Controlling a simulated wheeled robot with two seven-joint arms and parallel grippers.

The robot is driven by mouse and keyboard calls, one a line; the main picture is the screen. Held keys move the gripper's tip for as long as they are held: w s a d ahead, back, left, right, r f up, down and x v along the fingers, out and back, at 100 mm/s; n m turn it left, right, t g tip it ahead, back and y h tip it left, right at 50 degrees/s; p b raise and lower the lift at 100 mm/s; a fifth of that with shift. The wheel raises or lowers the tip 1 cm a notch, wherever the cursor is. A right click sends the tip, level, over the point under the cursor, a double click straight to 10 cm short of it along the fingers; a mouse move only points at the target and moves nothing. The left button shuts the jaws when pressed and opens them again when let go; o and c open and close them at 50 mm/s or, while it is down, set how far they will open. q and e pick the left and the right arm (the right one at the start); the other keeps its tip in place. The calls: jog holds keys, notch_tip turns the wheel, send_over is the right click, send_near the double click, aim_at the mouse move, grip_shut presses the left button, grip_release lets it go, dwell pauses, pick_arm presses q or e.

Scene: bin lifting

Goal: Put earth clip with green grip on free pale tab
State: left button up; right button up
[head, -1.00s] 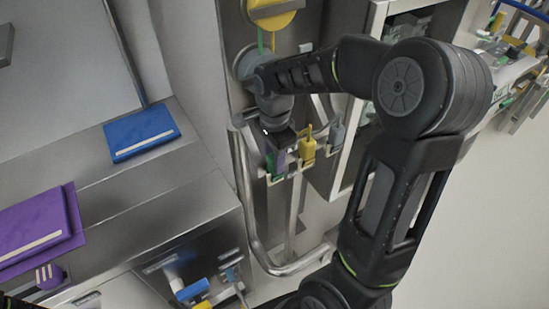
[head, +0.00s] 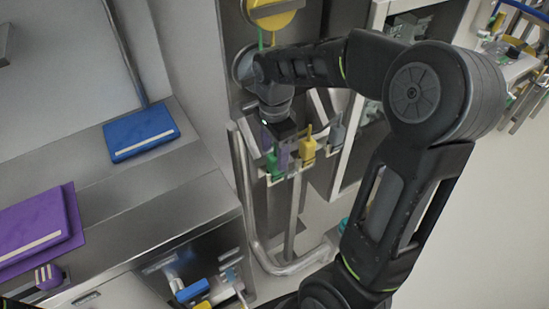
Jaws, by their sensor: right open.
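My right gripper (head: 279,146) is open and points down at the rail of pale tabs (head: 293,174) beside the steel column. The clip with the green grip (head: 272,165) is at the left end of this rail, just below the gripper. The gripper partly hides it, and I cannot tell whether they touch. A purple part (head: 284,154) shows between the green and yellow grips. A clip with a yellow grip (head: 307,144) and a grey clip (head: 336,134) are further right. I cannot make out a free tab. My left gripper is not in view.
A bent steel tube (head: 246,205) runs down left of the rail. A yellow round part (head: 274,14) is above. A steel counter with a blue pad (head: 141,132) and a purple pad (head: 38,228) is at left. An open cabinet (head: 350,165) is behind.

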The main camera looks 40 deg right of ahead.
notch_tip(320, 180, up, 5)
dwell(1.0)
